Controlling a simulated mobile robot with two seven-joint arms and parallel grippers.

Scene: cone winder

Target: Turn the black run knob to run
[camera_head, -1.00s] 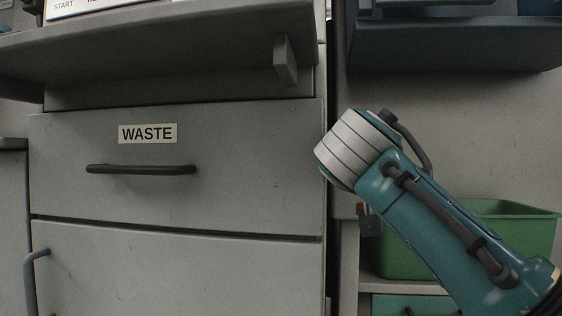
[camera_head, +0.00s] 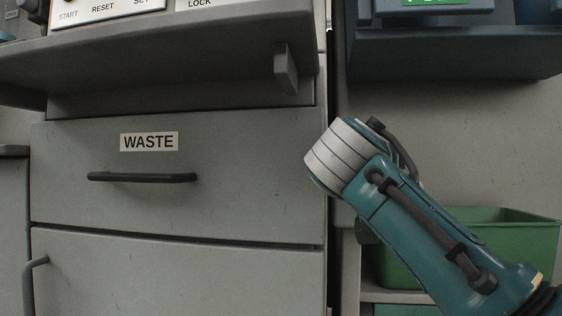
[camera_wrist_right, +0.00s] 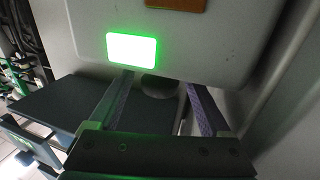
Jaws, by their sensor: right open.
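I cannot make out the black run knob in either view. In the right wrist view my right gripper (camera_wrist_right: 158,82) is open, its two fingers apart in front of a pale grey housing (camera_wrist_right: 215,50). A bright green-lit rectangle (camera_wrist_right: 131,48) is on that housing, just beyond the left finger. A dim rounded grey shape (camera_wrist_right: 156,88) shows between the fingers; I cannot tell what it is. In the head view only my right arm shows, and its gripper is out of sight. My left gripper is not in view.
In the head view a labelled panel (camera_head: 108,12) is cut off at the top, above a grey ledge (camera_head: 170,65). Below is a WASTE drawer (camera_head: 80,205) with a dark handle. A green bin (camera_head: 520,240) stands at right, partly behind my arm. A dark blue shelf (camera_head: 455,60) overhangs it.

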